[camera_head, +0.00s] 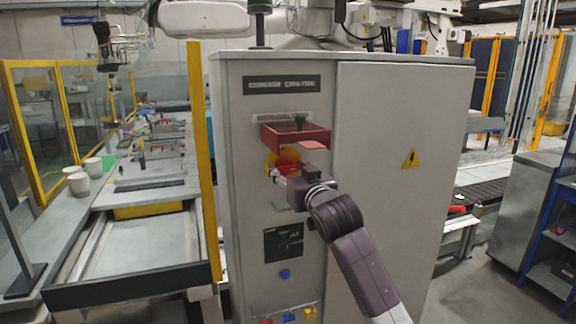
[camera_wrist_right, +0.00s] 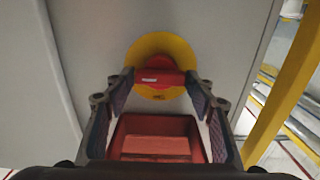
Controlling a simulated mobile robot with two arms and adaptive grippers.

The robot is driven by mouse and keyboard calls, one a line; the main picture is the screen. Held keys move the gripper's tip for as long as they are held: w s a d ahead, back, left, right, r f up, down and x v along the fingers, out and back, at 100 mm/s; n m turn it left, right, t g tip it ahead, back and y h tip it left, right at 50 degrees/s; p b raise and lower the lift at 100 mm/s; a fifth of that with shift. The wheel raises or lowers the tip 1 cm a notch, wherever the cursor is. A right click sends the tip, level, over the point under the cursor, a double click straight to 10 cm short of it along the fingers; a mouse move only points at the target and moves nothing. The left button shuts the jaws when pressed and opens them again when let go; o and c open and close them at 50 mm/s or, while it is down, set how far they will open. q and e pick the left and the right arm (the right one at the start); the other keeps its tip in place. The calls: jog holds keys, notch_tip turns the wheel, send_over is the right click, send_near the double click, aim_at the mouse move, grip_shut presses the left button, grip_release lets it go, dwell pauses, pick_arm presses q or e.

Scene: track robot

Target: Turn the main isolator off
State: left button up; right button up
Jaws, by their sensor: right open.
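The main isolator is a red handle (camera_head: 288,165) on a yellow round plate (camera_head: 271,161), on the front of a grey cabinet (camera_head: 350,80). My right gripper (camera_head: 279,177) is at the isolator and partly hides it. In the right wrist view the red handle (camera_wrist_right: 160,78) lies level across the yellow plate (camera_wrist_right: 160,47). The open fingers of my right gripper (camera_wrist_right: 158,84) stand at either side of the handle, near its ends. I cannot tell whether they touch it. My left gripper is not in view.
A red open box (camera_head: 296,136) sticks out from the cabinet just above the isolator; it also shows in the wrist view (camera_wrist_right: 156,125). A blue button (camera_head: 285,274) is lower down. A yellow post (camera_head: 204,160) stands at the cabinet's left, beside a workbench with white cups (camera_head: 79,183).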

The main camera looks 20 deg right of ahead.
jog(key=shift+w, duration=0.35)
jog(key=shift+c, duration=0.4)
jog(key=c, duration=0.7)
jog(key=shift+c, duration=0.2)
